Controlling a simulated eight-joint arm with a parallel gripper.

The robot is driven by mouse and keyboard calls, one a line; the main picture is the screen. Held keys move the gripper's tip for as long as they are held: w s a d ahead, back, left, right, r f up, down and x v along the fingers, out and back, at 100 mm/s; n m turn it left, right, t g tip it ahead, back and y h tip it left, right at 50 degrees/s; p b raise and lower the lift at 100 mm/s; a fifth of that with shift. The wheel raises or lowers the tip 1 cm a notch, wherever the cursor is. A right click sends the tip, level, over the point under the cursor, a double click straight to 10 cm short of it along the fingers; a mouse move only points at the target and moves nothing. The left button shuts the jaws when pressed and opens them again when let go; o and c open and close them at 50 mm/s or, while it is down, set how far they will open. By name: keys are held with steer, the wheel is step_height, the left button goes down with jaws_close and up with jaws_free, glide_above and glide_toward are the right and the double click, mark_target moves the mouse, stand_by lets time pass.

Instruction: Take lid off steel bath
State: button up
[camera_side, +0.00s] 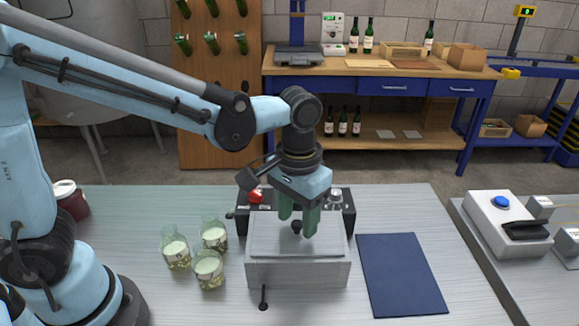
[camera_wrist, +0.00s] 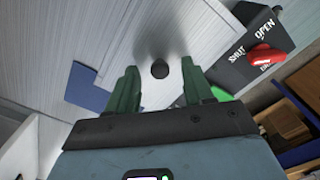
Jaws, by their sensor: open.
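The steel bath (camera_side: 298,272) is a grey box on the light bench, in front of a black control box. Its flat lid (camera_side: 268,240) lies on top, with a small round dark knob (camera_side: 296,226) near the middle. In the wrist view the knob (camera_wrist: 160,69) shows between the two green fingertips, with the pale lid around it. My gripper (camera_side: 297,224) points down over the lid, its fingers apart on either side of the knob in the picture. It is open and empty. I cannot tell whether the tips reach down to the knob's height.
The control box (camera_side: 347,215) has a red lever (camera_wrist: 265,56) and OPEN and SHUT markings. Several glass beakers (camera_side: 209,270) of pale liquid stand left of the bath. A dark blue mat (camera_side: 402,273) lies clear to the right. A thin dark-knobbed rod (camera_side: 263,298) stands at the bath's front.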

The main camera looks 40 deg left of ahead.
steer(key=shift+f, duration=0.3)
jaws_close()
steer(key=shift+r, duration=0.2)
